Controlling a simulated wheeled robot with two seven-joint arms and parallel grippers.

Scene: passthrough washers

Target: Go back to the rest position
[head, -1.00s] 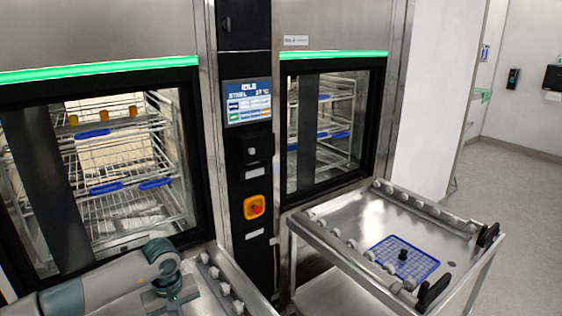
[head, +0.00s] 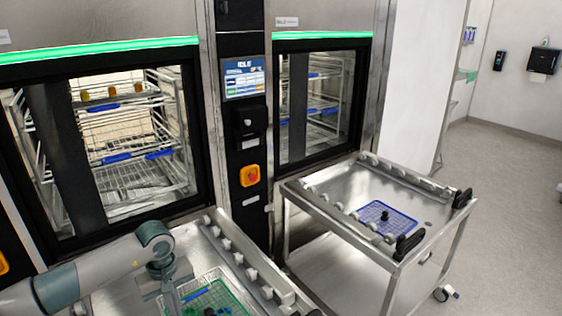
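My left arm (head: 105,265) reaches in from the lower left, with its wrist bent down. My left gripper (head: 172,296) is above the near cart's top, just left of a green mesh basket (head: 222,290). Its fingers are small and partly cut off by the bottom edge, so I cannot tell whether it is open or shut. My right gripper is not in view.
A second steel cart (head: 335,190) carries a blue mesh mat (head: 372,213) with a dark knob. Two washers with closed glass doors (head: 130,150) stand behind, with a control screen (head: 244,77) between them. Clear floor (head: 505,190) lies at the right.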

